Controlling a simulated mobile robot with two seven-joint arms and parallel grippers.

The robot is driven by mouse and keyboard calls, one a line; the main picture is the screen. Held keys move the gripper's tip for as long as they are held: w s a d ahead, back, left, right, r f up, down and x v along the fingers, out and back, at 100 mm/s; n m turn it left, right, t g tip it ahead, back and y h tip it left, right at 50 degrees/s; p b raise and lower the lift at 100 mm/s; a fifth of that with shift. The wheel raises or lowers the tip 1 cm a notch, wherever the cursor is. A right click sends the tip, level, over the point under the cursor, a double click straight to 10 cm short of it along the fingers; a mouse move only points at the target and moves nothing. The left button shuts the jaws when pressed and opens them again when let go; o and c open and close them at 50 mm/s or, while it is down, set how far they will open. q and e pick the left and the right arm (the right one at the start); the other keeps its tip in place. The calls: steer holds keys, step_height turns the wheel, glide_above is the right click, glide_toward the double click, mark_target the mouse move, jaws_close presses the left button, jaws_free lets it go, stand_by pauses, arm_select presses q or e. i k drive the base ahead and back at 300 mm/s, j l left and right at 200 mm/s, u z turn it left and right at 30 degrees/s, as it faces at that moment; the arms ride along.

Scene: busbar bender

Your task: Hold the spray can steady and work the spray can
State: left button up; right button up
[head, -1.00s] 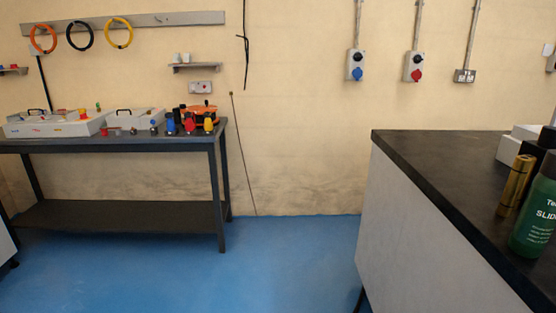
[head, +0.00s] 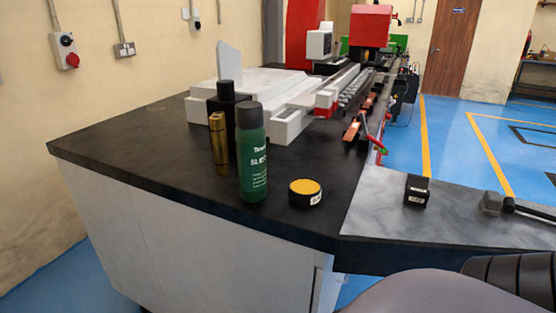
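A green can with a dark cap and white lettering (head: 252,160), which looks like the spray can, stands upright near the front edge of the black bench top (head: 120,150). Neither of my grippers is in view. Nothing is touching the can from my side.
A white machine body (head: 265,88) fills the bench behind the can. A small black block (head: 417,190) and a dark handled tool (head: 510,207) lie on the grey surface (head: 370,212) at right. A rounded grey part, perhaps mine, covers the bottom right.

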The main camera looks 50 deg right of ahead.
mark_target(251, 148)
steer(key=i+z, duration=0.15)
steer(key=z, duration=0.25)
steer(key=i+j+z, duration=0.1)
steer(key=z, duration=0.25)
steer(key=i+z, duration=0.15)
steer(key=z, duration=0.25)
steer(key=k+j, duration=0.05)
